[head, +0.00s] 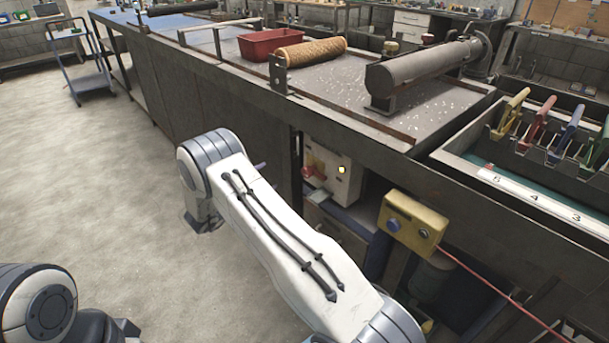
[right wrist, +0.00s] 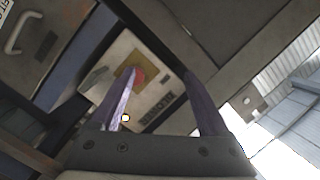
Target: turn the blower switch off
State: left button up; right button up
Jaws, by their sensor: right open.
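The blower switch is a red knob on a yellow plate. It sits on a pale control box (head: 349,180) under the bench, beside a lit round lamp (head: 342,170). In the right wrist view the red knob (right wrist: 139,76) shows just right of the left finger's tip, and the lamp (right wrist: 126,118) glows lower down. My right gripper (right wrist: 160,76) is open, with its purple fingers pointing toward the box. The left finger covers part of the plate; I cannot tell whether it touches the knob. In the head view my white arm hides most of this gripper. My left gripper is out of view.
A yellow box with a blue button (head: 415,222) hangs right of the control box, with a red cable. Above, the bench carries a red bin (head: 268,44), a mesh tube (head: 308,50) and a grey cylinder (head: 420,74).

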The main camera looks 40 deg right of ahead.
aim_at(304, 174)
jog(key=s+d+g, duration=0.1)
jog(key=d, duration=0.3)
jog(key=s+d+f+m+g+h, duration=0.1)
jog(key=d, duration=0.4)
jog(key=s+d+m+g+h, duration=0.1)
jog(key=d, duration=0.3)
jog(key=shift+s+d+f+g, duration=0.25)
jog(key=shift+s+f+g, duration=0.05)
jog(key=shift+f+g, duration=0.1)
grip_shut()
